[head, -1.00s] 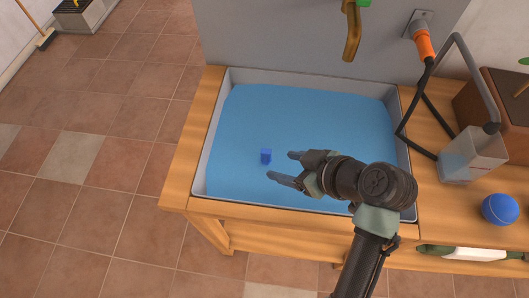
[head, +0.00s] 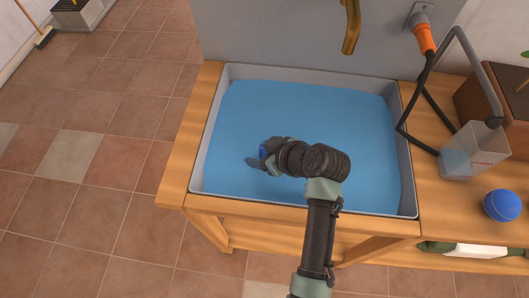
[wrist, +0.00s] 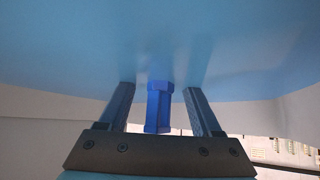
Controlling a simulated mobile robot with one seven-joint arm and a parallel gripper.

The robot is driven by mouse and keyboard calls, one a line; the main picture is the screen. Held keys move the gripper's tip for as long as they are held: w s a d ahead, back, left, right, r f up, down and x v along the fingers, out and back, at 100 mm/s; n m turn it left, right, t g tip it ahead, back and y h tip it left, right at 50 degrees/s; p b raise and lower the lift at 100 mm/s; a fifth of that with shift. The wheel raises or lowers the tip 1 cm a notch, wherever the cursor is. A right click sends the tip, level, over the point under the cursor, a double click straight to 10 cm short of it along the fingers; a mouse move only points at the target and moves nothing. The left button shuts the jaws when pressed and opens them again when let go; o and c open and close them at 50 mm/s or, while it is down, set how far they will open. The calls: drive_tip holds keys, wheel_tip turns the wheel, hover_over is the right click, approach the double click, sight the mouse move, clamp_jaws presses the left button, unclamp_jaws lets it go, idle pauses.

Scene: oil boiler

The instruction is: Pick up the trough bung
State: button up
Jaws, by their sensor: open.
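The trough bung is a small dark blue block-like piece (head: 263,151) in the blue-filled grey trough (head: 212,142), left of its middle. In the head view it is partly hidden by my gripper (head: 256,157). In the wrist view the blue bung (wrist: 158,107) stands between the two fingers of my gripper (wrist: 160,92). The fingers are open, with a gap on each side of the bung, and do not touch it.
The trough sits in a wooden bench (head: 180,165). A brass tap (head: 351,28) hangs over its back edge. To the right are a clear box (head: 474,150) with a bent tube, an orange-handled fitting (head: 423,35) with a black hose and a blue ball (head: 502,205).

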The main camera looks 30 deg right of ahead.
clamp_jaws()
idle(0.4)
